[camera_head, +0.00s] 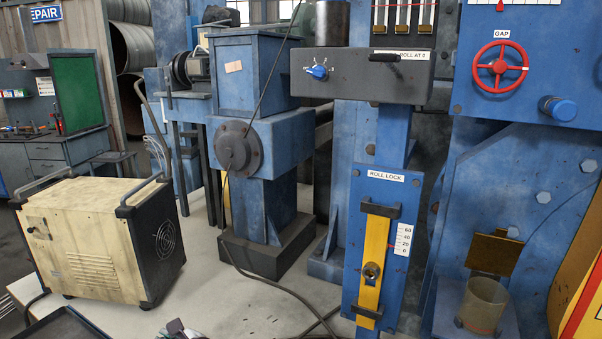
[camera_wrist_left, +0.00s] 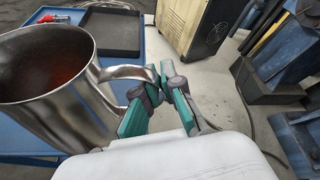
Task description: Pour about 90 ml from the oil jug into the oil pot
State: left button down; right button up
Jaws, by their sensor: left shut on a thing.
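A shiny metal jug (camera_wrist_left: 62,90), which looks like the oil jug, fills the left of the left wrist view. Its mouth is open toward the camera, and dark reddish-brown liquid shows inside. My left gripper (camera_wrist_left: 159,82) is shut on the jug's handle (camera_wrist_left: 122,72). In the head view, an open grey-brown cylindrical pot (camera_head: 483,304) stands upright on a blue ledge at the lower right. It may be the oil pot; its contents cannot be made out. The jug is not clearly visible in the head view. My right gripper is in neither view.
A blue-topped bench (camera_wrist_left: 136,45) with a black tray (camera_wrist_left: 103,30) lies beyond the jug. A cream machine box (camera_head: 88,238) stands at the left. The roll lock panel (camera_head: 352,290) and red gap handwheel (camera_head: 500,67) are near the pot. Cables cross the floor.

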pick_arm(q)
jog(key=s+d+r+m+t+h, duration=0.2)
jog(key=s+d, duration=0.2)
jog(key=s, duration=0.3)
jog(key=s+d+r+m+t+h, duration=0.2)
jog(key=s+d+r+m, duration=0.1)
jog(key=s+d, duration=0.2)
jog(key=shift+s+r+h, duration=0.3)
jog(key=shift+s+r, duration=0.05)
jog(key=shift+s, duration=0.8)
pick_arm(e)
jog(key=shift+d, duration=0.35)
